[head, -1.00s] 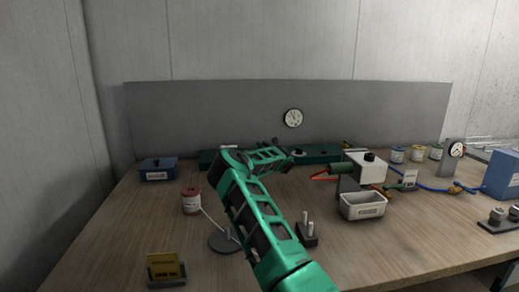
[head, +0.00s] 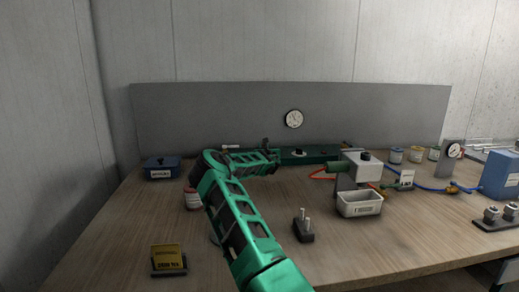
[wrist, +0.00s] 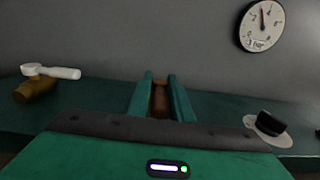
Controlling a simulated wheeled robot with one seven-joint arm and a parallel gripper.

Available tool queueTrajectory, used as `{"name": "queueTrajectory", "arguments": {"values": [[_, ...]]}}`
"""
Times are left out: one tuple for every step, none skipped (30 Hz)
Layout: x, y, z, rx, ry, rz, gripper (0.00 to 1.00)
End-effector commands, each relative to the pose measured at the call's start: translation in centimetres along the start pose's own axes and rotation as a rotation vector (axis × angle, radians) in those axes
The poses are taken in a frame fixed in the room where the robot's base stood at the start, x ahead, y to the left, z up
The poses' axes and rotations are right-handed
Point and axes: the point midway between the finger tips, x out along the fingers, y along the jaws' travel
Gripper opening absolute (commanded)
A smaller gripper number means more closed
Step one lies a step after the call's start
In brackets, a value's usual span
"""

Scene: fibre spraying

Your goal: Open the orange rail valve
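My gripper (head: 272,155) reaches over the dark green rail (head: 320,155) at the back of the bench. In the wrist view its two green fingers (wrist: 161,96) stand apart with a narrow gap. An orange-brown part (wrist: 160,99), apparently the orange rail valve, shows in that gap; whether the fingers touch it I cannot tell. In the head view my arm hides this part. A brass valve with a white lever (wrist: 45,80) sits on the rail to the left. A black knob on a pale disc (wrist: 268,125) sits to the right.
A round gauge (head: 294,119) is on the grey back panel. A blue box (head: 161,168) stands left; a white bin (head: 359,203) and a grey-white block unit stand right of my arm. The front right wood is clear.

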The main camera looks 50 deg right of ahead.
Motion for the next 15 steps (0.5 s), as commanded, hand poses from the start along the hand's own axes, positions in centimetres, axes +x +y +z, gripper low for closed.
{"name": "queueTrajectory", "arguments": {"values": [[0.03, 0.4, -0.22, 0.002, 0.003, 0.005, 0.32], [0.03, 0.35, -0.21, 0.002, 0.002, 0.005, 0.36], [0.03, 0.26, -0.19, 0.002, 0.002, 0.004, 0.36], [0.03, 0.2, -0.17, 0.002, 0.002, 0.003, 0.36], [0.03, 0.14, -0.15, 0.001, 0.002, 0.003, 0.36], [0.03, 0.08, -0.13, 0.001, 0.002, 0.002, 0.36], [0.03, 0.04, -0.12, 0.001, 0.001, 0.002, 0.36], [0.03, 0.0, -0.11, 0.001, 0.001, 0.001, 0.36], [0.03, -0.04, -0.1, 0.001, 0.001, 0.001, 0.36], [0.01, -0.06, -0.09, 0.001, 0.001, 0.001, 0.36], [-0.03, -0.08, -0.08, 0.001, 0.001, 0.001, 0.36], [-0.14, -0.09, -0.07, 0.001, 0.001, 0.0, 0.36], [-0.27, -0.09, -0.06, 0.001, 0.001, 0.0, 0.36], [-0.44, -0.09, -0.06, 0.001, 0.001, 0.0, 0.36], [-0.77, -0.14, -0.08, 0.001, 0.002, -0.001, 0.36]]}}
